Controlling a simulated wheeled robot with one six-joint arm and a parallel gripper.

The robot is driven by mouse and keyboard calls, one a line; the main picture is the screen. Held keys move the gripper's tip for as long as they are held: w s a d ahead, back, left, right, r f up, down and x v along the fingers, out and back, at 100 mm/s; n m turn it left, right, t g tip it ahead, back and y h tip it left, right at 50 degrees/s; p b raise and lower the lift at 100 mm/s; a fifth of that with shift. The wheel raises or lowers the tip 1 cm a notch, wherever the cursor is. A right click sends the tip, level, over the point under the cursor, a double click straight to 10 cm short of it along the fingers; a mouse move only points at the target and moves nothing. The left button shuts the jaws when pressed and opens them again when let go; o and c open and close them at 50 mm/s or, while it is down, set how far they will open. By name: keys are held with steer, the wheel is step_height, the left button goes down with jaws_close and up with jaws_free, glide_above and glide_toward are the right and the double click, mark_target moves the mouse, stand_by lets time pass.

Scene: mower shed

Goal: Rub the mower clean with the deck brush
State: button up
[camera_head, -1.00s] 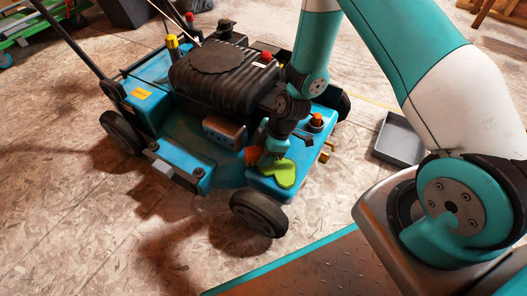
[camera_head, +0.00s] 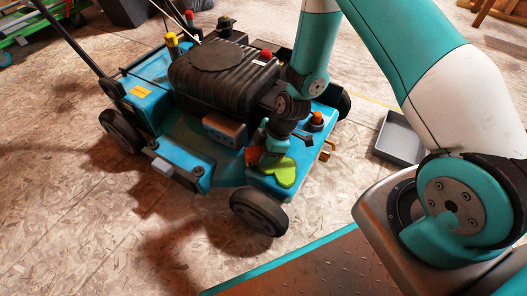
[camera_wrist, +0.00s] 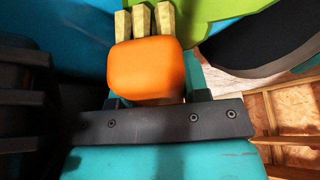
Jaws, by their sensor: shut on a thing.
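The mower (camera_head: 190,150) is blue with a black ribbed engine cover and stands on the floor left of centre. A green patch (camera_head: 283,172) lies on its front right deck corner; it also shows at the top of the wrist view (camera_wrist: 215,12). My gripper (camera_head: 268,156) is low over that corner, beside the patch. It is shut on the deck brush (camera_wrist: 145,72), an orange block with pale bristles. In the head view the brush (camera_head: 252,156) is mostly hidden by the gripper. I cannot tell whether the bristles touch the deck.
A grey open tray (camera_head: 400,138) lies on the floor right of the mower. A green cart (camera_head: 30,28) and a dark bin (camera_head: 125,10) stand at the back left. The mower's handle bar (camera_head: 75,45) rises at left. The floor in front left is clear.

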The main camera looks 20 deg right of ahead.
mark_target(284, 176)
steer(key=shift+f, duration=0.45)
steer(key=shift+s+d+r, duration=0.1)
steer(key=shift+s+d, duration=0.4)
steer(key=shift+s, duration=0.2)
steer(key=shift+s+d+r, duration=0.1)
steer(key=shift+s+d, duration=0.4)
steer(key=shift+s, duration=0.15)
steer(key=shift+s+d+f+p, duration=0.1)
steer(key=shift+s+d+p, duration=0.1)
steer(key=shift+s+d, duration=0.4)
steer(key=shift+s+d+f+p, duration=0.15)
steer(key=shift+s+d, duration=0.2)
steer(key=shift+s, duration=0.4)
steer(key=shift+s+d+p, duration=0.2)
steer(key=shift+s+d, duration=0.3)
steer(key=shift+s, duration=0.2)
steer(key=shift+w+a+f+p, duration=0.1)
steer(key=shift+w+a, duration=0.7)
steer(key=shift+w, duration=0.35)
steer(key=shift+w+a+f+p, duration=0.1)
steer(key=shift+w+a, duration=0.75)
steer(key=shift+w, duration=0.3)
steer(key=shift+w+a+f+p, duration=0.1)
steer(key=shift+w+a, duration=0.7)
steer(key=shift+w, duration=0.35)
steer(key=shift+r, duration=0.1)
step_height(284, 176, up, 6)
steer(key=p, duration=0.5)
